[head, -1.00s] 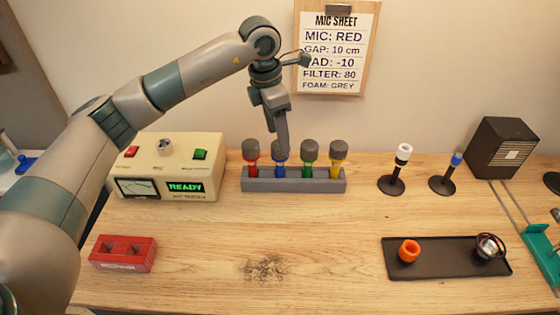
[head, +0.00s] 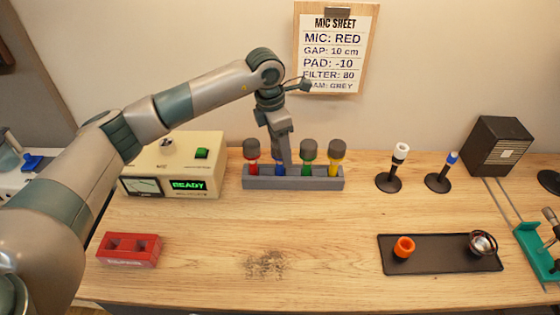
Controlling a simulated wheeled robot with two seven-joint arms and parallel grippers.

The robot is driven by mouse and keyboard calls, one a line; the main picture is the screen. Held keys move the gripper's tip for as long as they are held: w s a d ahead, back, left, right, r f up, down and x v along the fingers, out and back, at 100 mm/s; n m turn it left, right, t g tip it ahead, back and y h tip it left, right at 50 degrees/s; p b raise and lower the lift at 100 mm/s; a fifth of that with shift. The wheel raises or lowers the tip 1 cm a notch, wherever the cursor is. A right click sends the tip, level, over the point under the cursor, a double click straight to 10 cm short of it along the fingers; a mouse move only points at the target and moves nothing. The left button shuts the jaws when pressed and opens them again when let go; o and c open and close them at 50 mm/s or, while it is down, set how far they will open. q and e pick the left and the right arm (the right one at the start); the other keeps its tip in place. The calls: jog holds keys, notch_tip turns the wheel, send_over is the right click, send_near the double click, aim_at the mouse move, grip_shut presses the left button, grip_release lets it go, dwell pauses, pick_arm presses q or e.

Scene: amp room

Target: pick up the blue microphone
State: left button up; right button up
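The blue microphone (head: 278,168) stands upright in the grey rack (head: 312,184) at the back of the table, between the red microphone (head: 252,159) and the green microphone (head: 308,158). My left gripper (head: 287,168) points down right at the blue microphone and hides most of it. I see the gripper edge-on, so I cannot tell whether its fingers are apart, or touching the microphone. My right gripper is not in view.
A yellow microphone (head: 335,158) stands at the rack's right end. A beige tester (head: 180,170) reading READY is left of the rack. Two dark stands (head: 389,182) (head: 438,183), a black tray (head: 440,262) and a red block (head: 129,249) are around.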

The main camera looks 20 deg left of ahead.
pick_arm(q)
notch_tip(320, 180, down, 2)
jog(key=shift+w+d+f+p, duration=0.15)
jog(key=shift+f+p, duration=0.1)
jog(key=shift+p, duration=0.4)
jog(key=shift+f, duration=0.3)
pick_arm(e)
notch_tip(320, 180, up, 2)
pick_arm(q)
jog(key=c, duration=1.4)
jog(key=shift+o, duration=0.4)
jog(key=shift+r, duration=0.1)
